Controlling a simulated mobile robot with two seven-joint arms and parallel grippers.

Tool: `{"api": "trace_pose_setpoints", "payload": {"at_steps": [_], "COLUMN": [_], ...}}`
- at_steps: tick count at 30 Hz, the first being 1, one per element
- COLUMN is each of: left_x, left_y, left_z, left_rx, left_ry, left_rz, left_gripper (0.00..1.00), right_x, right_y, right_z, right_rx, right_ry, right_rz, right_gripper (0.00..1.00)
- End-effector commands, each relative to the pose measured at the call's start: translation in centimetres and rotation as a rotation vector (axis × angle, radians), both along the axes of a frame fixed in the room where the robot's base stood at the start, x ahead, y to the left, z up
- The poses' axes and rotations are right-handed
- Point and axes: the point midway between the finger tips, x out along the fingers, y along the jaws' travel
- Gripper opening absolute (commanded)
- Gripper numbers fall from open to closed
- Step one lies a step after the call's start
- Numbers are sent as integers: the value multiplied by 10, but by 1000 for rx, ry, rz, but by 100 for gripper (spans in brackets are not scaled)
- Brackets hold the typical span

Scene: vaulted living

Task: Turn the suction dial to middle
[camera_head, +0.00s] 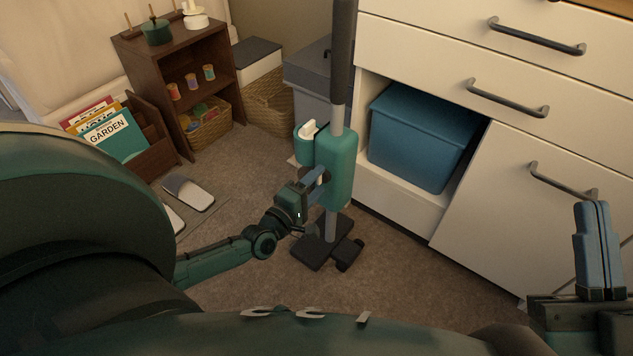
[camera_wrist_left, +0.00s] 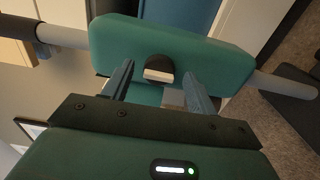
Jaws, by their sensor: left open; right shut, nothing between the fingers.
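The upright vacuum (camera_head: 341,158) has a teal body on a grey pole and stands on a dark floor head. In the left wrist view its teal body (camera_wrist_left: 215,62) lies across the top of the picture. The suction dial (camera_wrist_left: 158,68) is a dark round knob with a pale bar on the body's face. My left gripper (camera_wrist_left: 158,76) is open, its two blue fingers pointing at the body, one on each side of the dial. I cannot tell whether they touch it. In the head view my left gripper (camera_head: 318,180) partly covers the dial. My right gripper (camera_head: 591,205) is shut and empty at the lower right.
A white cabinet (camera_head: 420,55) with dark handles stands behind and right of the vacuum, with a blue bin (camera_head: 415,140) in its open bay. A brown shelf (camera_head: 150,90), a book box (camera_head: 160,165) and slippers (camera_head: 188,193) are at left. Carpet (camera_head: 420,290) in front is clear.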

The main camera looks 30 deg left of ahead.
Motion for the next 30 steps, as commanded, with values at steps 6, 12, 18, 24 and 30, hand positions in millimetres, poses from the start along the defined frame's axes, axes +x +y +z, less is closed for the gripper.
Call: {"api": "trace_pose_setpoints", "payload": {"at_steps": [6,12,18,24,30], "left_x": [-42,-86,-116,-125,-125], "left_y": [3,7,9,10,10], "left_z": [3,3,2,1,1], "left_rx": [2,1,2,1,1], "left_ry": [6,5,2,0,-1], "left_rz": [-1,-1,-1,-1,-1], "left_gripper": [58,58,58,58,58], "right_x": [-1,-6,-10,-11,-11], "right_y": [2,4,5,6,6], "right_z": [-18,-35,-47,-52,-52], "right_rx": [13,27,35,38,38], "right_ry": [158,289,370,398,399], "right_rz": [-1,-3,-4,-4,-4], "right_gripper": [0,0,0,0,0]}}
